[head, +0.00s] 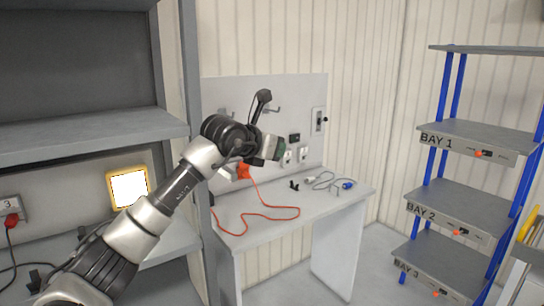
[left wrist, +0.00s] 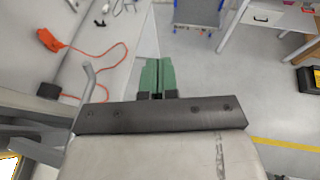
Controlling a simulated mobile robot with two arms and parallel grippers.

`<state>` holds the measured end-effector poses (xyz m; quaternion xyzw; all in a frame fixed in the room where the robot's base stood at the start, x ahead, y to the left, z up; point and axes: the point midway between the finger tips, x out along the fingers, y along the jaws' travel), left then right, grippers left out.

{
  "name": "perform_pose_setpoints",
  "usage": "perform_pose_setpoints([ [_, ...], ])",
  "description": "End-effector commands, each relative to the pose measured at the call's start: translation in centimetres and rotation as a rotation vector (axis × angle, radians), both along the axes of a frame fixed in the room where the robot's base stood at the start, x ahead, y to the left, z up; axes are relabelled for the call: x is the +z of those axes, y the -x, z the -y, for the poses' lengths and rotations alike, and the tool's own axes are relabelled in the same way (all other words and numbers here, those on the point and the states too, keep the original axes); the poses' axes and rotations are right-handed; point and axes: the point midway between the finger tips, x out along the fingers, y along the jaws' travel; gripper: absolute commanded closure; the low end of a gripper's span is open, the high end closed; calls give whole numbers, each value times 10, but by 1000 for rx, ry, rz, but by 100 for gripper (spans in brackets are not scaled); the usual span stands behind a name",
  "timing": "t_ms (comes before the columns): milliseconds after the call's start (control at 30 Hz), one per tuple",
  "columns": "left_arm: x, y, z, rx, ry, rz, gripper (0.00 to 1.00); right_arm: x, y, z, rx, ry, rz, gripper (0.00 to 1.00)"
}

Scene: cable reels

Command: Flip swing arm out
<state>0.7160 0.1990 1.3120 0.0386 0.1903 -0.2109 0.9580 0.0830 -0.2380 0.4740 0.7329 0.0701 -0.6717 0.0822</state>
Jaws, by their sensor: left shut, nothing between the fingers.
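My left gripper (head: 280,149) is in front of the back panel (head: 300,92) above the workbench. In the left wrist view its green fingers (left wrist: 158,76) are closed together with nothing between them. A grey bent metal bar (left wrist: 88,82) shows just left of the fingers in that view, apart from them. It may be the swing arm, but I cannot tell for certain. In the head view a hook (head: 273,109) sticks out of the panel behind my wrist. My left arm and wrist hide part of the panel. My right gripper is not in view.
An orange connector (head: 243,171) with an orange cable (head: 268,214) is at the workbench (head: 335,196). A blue-ended grey cable (head: 347,185) lies farther right on it. A bay rack (head: 470,200) stands at the right. Grey shelving (head: 90,138) is at the left.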

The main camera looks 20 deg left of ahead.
Motion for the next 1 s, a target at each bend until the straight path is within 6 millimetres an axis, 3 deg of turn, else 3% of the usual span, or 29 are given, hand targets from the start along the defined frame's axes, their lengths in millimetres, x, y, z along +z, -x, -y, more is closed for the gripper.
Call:
perform_pose_setpoints([
  [133,8,17,16,-4,-2,5,100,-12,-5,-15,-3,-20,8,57],
  [300,15,27,25,-3,0,3,100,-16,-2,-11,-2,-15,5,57],
  [733,12,28,28,-9,12,-9,100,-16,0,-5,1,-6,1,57],
  [867,-30,20,40,-68,122,-99,100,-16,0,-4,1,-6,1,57],
  [967,-92,13,57,-137,327,-231,100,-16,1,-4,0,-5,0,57],
  [1000,-121,11,63,-156,436,-292,100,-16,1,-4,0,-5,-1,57],
])
